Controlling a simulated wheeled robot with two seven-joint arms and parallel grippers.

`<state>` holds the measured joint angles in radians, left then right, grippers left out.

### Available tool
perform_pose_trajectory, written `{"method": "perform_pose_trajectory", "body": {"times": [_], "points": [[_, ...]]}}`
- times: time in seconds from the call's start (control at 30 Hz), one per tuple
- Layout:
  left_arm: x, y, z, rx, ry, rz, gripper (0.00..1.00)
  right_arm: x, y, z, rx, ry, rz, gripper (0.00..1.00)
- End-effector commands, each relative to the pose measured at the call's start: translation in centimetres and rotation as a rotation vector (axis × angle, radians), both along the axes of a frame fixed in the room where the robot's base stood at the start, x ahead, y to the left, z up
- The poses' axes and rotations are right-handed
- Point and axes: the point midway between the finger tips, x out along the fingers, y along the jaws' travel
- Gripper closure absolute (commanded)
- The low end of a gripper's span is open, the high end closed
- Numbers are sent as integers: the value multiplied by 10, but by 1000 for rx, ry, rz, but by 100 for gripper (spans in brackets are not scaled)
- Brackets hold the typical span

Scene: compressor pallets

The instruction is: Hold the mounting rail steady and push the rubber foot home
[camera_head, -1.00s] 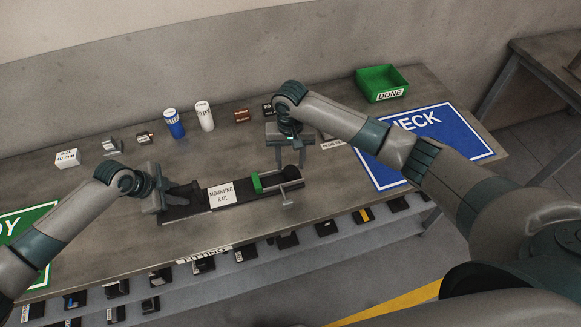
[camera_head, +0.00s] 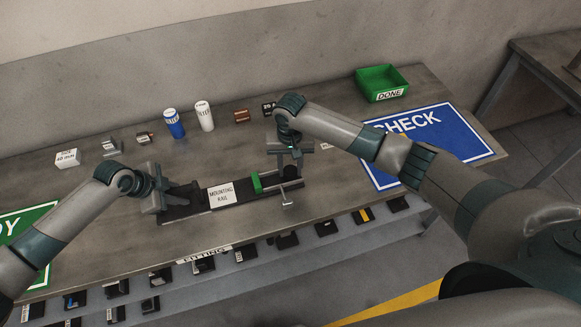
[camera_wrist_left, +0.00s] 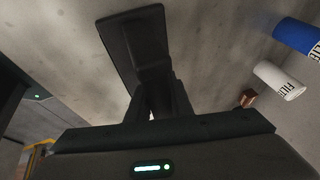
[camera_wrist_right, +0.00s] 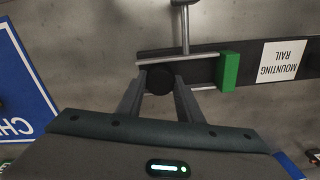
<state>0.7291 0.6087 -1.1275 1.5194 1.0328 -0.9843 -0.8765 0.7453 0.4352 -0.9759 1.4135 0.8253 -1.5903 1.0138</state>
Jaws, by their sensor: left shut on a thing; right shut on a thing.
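The dark mounting rail (camera_head: 244,197) lies along the middle of the table, with a white label reading MOUNTING RAIL. My left gripper (camera_head: 166,197) is shut on a dark block at its left end; the left wrist view shows this block (camera_wrist_left: 150,48) between and beyond the fingers. My right gripper (camera_head: 290,168) is at the rail's right end. In the right wrist view, its fingers close on the round black rubber foot (camera_wrist_right: 160,80), which is beside or over the rail end. I cannot tell how deep the foot sits.
A green block (camera_head: 256,183) and a grey T-handled clamp (camera_head: 286,195) are at the rail's right part. Filter cans (camera_head: 205,116) and small parts stand behind. A green DONE bin (camera_head: 382,84) is at the back right, above the blue CHECK mat (camera_head: 437,128).

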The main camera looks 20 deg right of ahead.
Motion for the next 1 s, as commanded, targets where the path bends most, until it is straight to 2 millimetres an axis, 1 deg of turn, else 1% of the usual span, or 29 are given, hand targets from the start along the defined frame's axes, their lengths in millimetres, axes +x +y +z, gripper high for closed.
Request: {"method": "perform_pose_trajectory", "body": {"times": [0.03,0.2,0.3,0.57,0.6,0.63,1.0], "points": [[-6,0,-7,6,12,-3,100,0,8,-1,4,-1,2,100],[-6,0,-7,5,12,-3,100,0,32,-1,6,-1,4,100],[-6,0,-7,5,12,-3,100,0,40,0,6,-2,3,100],[-6,0,-7,4,12,-4,100,0,41,0,7,-2,2,100],[-6,0,-7,4,12,-3,100,1,41,0,7,-2,2,63],[-6,0,-7,4,12,-3,100,1,41,0,6,-2,2,59],[-5,0,-7,5,12,-3,100,1,39,1,4,-1,1,59]]}}
